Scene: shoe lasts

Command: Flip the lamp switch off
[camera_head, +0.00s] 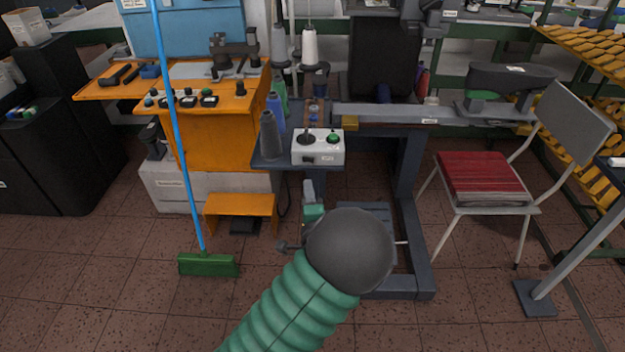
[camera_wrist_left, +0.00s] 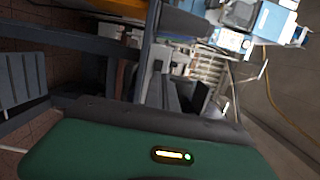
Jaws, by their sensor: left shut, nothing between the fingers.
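A white control box (camera_head: 318,152) stands at the front of the sewing machine bench, with a black knob and a green button on top and a small dark switch on its front face. I cannot tell whether this dark switch is the lamp switch, and no lamp is clearly recognisable. My left gripper (camera_head: 308,187) is shut and empty. In the head view it appears just below the box, pointing up towards it; contact is not visible. Its green body (camera_wrist_left: 130,150) fills the bottom of the left wrist view. My right gripper is not in view.
Grey and blue thread cones (camera_head: 269,135) stand left of the box. A blue-handled green broom (camera_head: 208,264) stands before an orange machine (camera_head: 205,135). Tiled floor is clear at the lower left.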

